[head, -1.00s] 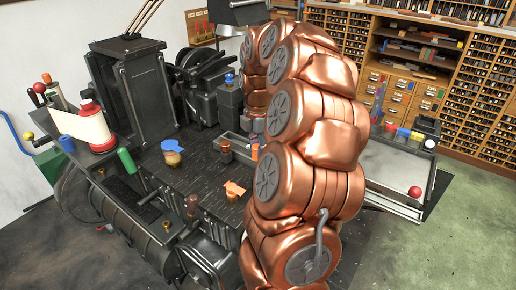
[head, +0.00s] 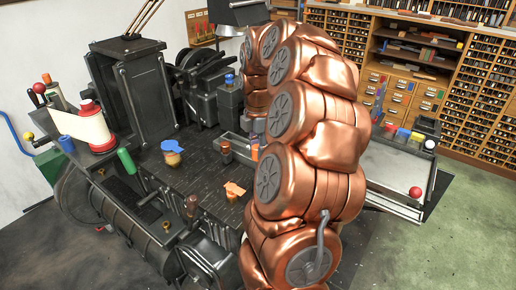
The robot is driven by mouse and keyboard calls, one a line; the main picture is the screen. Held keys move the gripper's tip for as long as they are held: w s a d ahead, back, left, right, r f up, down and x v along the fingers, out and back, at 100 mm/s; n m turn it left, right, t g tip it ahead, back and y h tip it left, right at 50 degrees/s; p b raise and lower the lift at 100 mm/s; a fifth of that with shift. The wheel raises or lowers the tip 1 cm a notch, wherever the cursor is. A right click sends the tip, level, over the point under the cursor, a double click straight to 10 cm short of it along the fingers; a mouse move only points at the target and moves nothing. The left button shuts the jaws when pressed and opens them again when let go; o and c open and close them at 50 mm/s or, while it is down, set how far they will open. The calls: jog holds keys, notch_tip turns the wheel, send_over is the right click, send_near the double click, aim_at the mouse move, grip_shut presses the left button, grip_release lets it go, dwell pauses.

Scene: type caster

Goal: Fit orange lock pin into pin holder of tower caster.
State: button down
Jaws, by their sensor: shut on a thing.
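The type caster is a large dark machine with a black deck (head: 190,178). A dark tower block (head: 229,104) with a blue knob on top stands at its back, left of my arm. My copper arm arches over the right side of the deck and hides much behind it. A small grey part of my gripper (head: 259,126) shows below the arm's far end, beside the grey tray. A small upright orange piece, seemingly the lock pin (head: 255,152), shows just under it; the fingertips are too small and hidden to make out. I cannot make out the pin holder.
A blue-topped jar (head: 172,153), a brown-capped jar (head: 226,152) and an orange flat piece on a jar (head: 234,190) stand on the deck. A grey tray (head: 236,141) lies behind them. A side table with a red ball (head: 415,192) stands right of my arm.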

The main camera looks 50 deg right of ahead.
jog(key=shift+f+b, duration=1.4)
jog(key=shift+f, duration=1.35)
dwell(0.5)
jog(key=c, duration=0.7)
grip_release()
jog(key=shift+c, duration=0.2)
notch_tip(320, 180, up, 10)
jog(key=shift+r, duration=1)
